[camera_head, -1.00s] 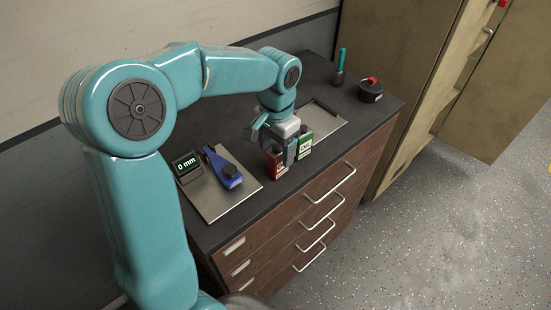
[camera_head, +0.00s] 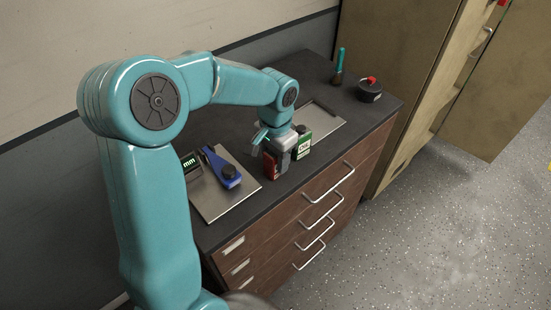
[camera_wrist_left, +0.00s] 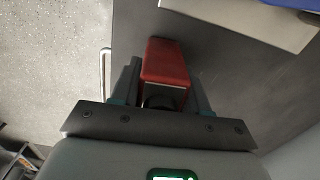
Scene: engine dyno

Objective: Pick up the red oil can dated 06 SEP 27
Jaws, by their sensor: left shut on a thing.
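The red oil can (camera_head: 271,166) stands near the front edge of the dark worktop in the head view. It also shows in the left wrist view (camera_wrist_left: 166,62) between the two fingers. My left gripper (camera_head: 279,154) reaches down from above and is shut on the red can. In the wrist view a finger lies along each side of it (camera_wrist_left: 165,85). A green can (camera_head: 303,142) with a white label stands just right of the red one, close beside my gripper. The date on the red can cannot be read. My right gripper is not in view.
A brush (camera_head: 339,66) and a black round container (camera_head: 370,90) stand at the back right. Drawer handles (camera_head: 323,213) jut from the front.

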